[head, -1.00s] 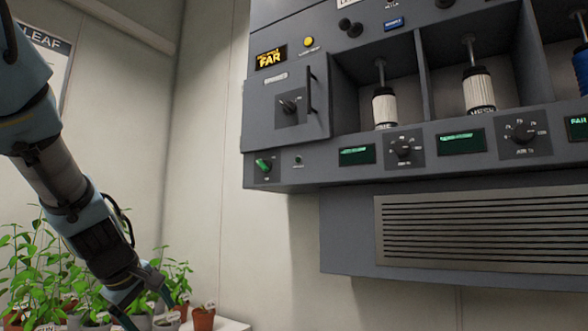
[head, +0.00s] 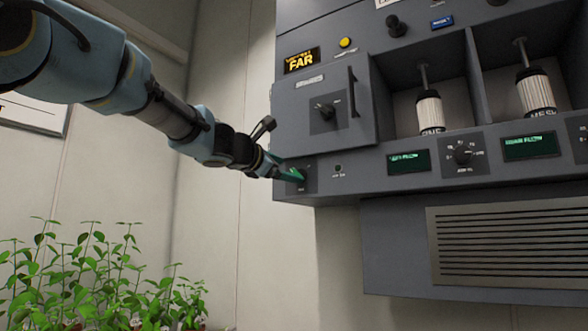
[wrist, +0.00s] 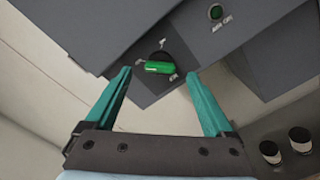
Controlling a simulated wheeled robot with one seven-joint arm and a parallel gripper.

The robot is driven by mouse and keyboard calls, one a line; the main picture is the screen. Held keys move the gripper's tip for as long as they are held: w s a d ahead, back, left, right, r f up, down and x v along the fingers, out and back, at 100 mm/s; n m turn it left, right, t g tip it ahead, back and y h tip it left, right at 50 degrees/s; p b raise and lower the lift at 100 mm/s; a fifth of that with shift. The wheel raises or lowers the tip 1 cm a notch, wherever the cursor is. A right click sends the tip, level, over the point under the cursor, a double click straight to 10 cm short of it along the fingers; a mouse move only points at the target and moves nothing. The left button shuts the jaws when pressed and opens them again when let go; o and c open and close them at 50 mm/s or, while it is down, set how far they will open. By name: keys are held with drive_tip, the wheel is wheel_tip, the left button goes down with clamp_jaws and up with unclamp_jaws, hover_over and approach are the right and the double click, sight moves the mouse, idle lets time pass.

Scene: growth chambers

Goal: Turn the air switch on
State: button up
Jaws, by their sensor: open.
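The air switch is a green-handled rotary knob (wrist: 158,67) on the lower left of the grey machine's front. In the wrist view its green handle lies nearly level, just beyond the fingertips. In the head view the knob (head: 299,175) is partly covered by my fingers. My gripper (wrist: 157,76) is open, its two teal fingers spread on either side of the knob, apart from it as far as I can tell. In the head view my gripper (head: 291,172) reaches the panel from the left.
A small round green indicator (wrist: 215,12) sits beside the knob. A grey door with a black dial (head: 325,110) and a handle is above it. Green display screens (head: 409,160) and more dials run to the right. Potted plants (head: 90,270) stand at lower left.

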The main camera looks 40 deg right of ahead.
sight(296, 173)
drive_tip(key=shift+p+x, duration=0.6)
drive_tip(key=shift+x, duration=1.65)
drive_tip(key=c, duration=1.4)
